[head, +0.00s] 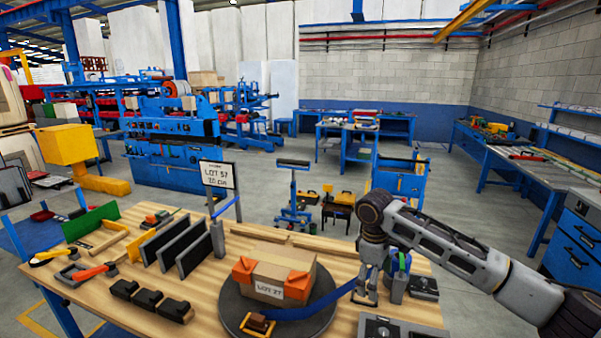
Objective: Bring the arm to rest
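My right arm reaches in from the right edge, bends at a dark joint and points down over the bench. My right gripper (365,297) is at its lower end, just right of the round dark turntable (235,312). Its fingers are small, and I cannot tell whether they are open or shut. The end of a blue strap (310,309) lies close to the fingertips; contact is unclear. A cardboard box (283,272) labelled LOT 27, with orange corner pieces, sits on the turntable. My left gripper is not in view.
The wooden bench (215,285) holds dark upright panels (183,245), black blocks (147,298), orange-handled tools (92,271) and a LOT 57 sign (217,175). A grey container (396,285) stands right beside my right gripper. A grey plate (395,328) lies in front of it.

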